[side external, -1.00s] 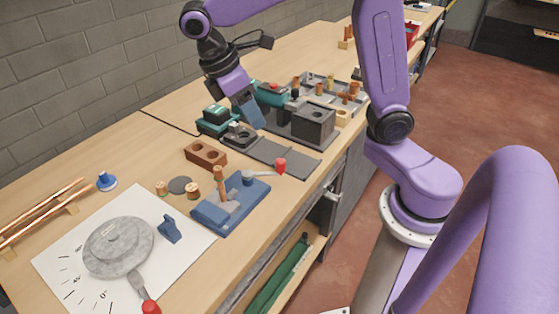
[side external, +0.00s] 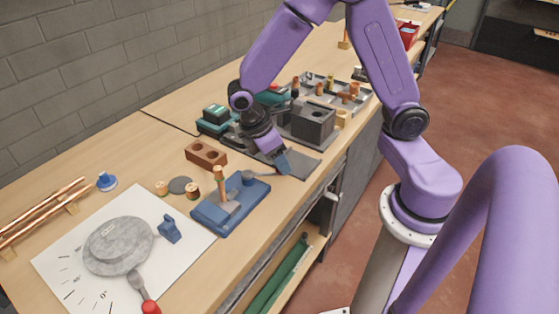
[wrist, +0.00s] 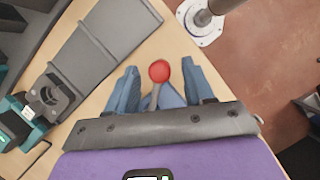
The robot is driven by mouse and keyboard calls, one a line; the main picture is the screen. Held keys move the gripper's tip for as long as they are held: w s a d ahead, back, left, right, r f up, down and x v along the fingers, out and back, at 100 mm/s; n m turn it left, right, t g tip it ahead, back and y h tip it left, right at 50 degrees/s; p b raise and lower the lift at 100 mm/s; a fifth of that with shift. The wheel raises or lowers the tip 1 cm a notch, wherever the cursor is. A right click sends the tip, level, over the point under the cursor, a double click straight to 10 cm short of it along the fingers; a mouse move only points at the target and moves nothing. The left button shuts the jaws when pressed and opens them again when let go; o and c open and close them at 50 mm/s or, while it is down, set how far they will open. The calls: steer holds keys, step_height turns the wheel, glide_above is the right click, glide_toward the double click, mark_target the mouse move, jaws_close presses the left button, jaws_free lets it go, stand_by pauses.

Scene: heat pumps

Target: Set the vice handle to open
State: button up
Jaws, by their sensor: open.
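The blue vice (side external: 210,216) sits on the bench with a copper piece (side external: 219,178) standing upright in it. Its handle's red knob (wrist: 159,70) shows in the wrist view, on a grey lever (wrist: 154,98) that runs down between my fingers. My gripper (side external: 283,163) is open, low over the right end of the vice, and hides the knob in the side view. In the wrist view its blue fingers (wrist: 159,67) stand on either side of the knob with gaps to both. Part of the blue vice (wrist: 173,99) shows behind the lever.
A brown block with holes (side external: 206,154) and small copper pieces (side external: 192,190) lie left of the vice. A flat grey plate (side external: 303,163) and a dark block (side external: 313,119) are close behind my gripper. A round grey disc (side external: 118,246) lies on a marked white sheet (side external: 185,248).

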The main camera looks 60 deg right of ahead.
steer(key=shift+s+d+f, duration=0.15)
steer(key=shift+d+f, duration=0.05)
steer(key=shift+f, duration=0.45)
jaws_close()
